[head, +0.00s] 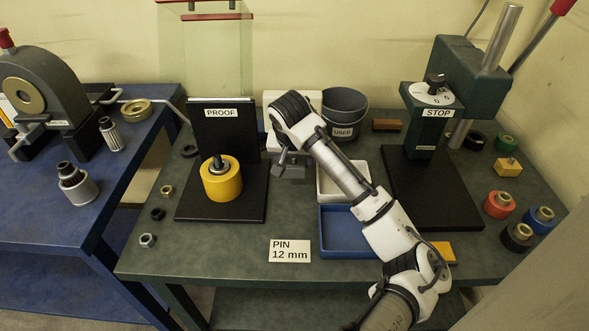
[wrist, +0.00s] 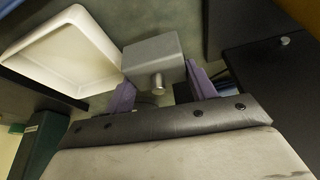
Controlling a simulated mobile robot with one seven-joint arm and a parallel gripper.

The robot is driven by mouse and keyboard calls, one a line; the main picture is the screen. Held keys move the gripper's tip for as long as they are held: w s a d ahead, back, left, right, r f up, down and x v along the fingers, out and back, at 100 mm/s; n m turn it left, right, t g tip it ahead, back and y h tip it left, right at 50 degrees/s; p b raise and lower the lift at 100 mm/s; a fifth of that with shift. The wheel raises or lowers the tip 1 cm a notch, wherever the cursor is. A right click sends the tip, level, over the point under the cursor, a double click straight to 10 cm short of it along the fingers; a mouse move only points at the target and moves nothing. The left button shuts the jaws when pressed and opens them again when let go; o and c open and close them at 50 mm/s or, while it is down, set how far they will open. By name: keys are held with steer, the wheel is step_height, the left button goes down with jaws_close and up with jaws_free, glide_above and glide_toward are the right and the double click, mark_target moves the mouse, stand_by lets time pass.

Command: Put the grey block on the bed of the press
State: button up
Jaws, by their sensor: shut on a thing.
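The grey block (wrist: 153,52) with a short round stud is between the two fingers of my gripper (wrist: 163,86) in the wrist view, and my gripper is shut on it. The press (head: 462,85) is a dark green machine with a STOP label at the back right. Its flat black bed (head: 432,205) is bare on the parts I see, to the right of my gripper.
A white tray (head: 330,192) and a blue tray (head: 345,243) lie between my gripper and the press, partly behind my arm. The PROOF stand (head: 224,128) holds a yellow cylinder (head: 222,184) at left. A USED bucket (head: 346,108) stands behind. Several coloured knobs sit right of the press.

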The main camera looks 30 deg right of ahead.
mark_target(294, 172)
steer(key=shift+f, duration=2.05)
steer(key=shift+f, duration=0.1)
steer(key=o, duration=1.1)
steer(key=shift+f, duration=0.15)
steer(key=o, duration=0.5)
